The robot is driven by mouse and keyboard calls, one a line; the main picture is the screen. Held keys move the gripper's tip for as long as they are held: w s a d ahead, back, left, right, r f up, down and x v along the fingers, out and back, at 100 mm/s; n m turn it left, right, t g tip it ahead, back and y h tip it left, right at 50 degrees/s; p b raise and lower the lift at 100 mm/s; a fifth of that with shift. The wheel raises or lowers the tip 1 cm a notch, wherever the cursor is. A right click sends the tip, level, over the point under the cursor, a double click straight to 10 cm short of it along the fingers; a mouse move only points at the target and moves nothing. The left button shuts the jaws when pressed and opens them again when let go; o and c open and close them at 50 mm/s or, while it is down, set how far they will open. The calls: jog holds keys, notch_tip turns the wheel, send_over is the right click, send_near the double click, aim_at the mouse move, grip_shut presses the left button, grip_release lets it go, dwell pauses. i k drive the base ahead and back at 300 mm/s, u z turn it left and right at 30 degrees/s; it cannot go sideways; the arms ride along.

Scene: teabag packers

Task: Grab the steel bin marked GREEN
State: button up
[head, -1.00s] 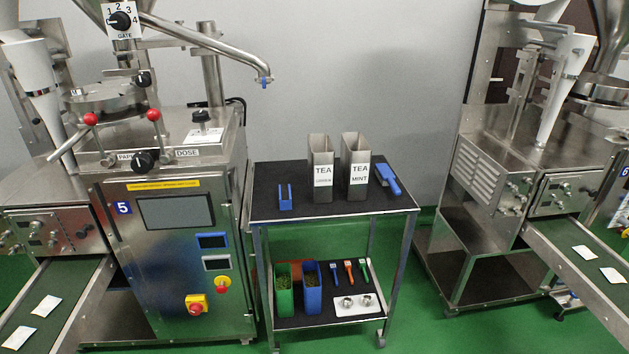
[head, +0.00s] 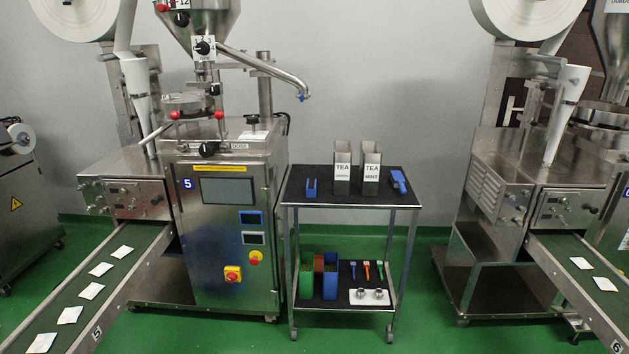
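Two tall steel bins stand upright side by side on the black top of a trolley (head: 300,206) in the head view. The left steel bin (head: 342,187) has a white label reading TEA with a smaller word under it, too small to read surely; it looks like GREEN. The right steel bin (head: 371,187) is labelled TEA MINT. My gripper is not in view.
A blue holder (head: 311,190) and a blue scoop (head: 399,181) flank the bins. The lower shelf holds a green bin (head: 306,280), a blue bin (head: 330,279) and small tools. Packing machine 5 (head: 226,250) stands left, another (head: 500,190) right. Green floor is free in front.

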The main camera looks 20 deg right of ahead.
aim_at(342, 149)
jog(key=z, duration=0.05)
jog(key=k, duration=0.3)
jog(key=u, duration=0.6)
jog(key=i, duration=1.45)
jog(key=z, duration=0.25)
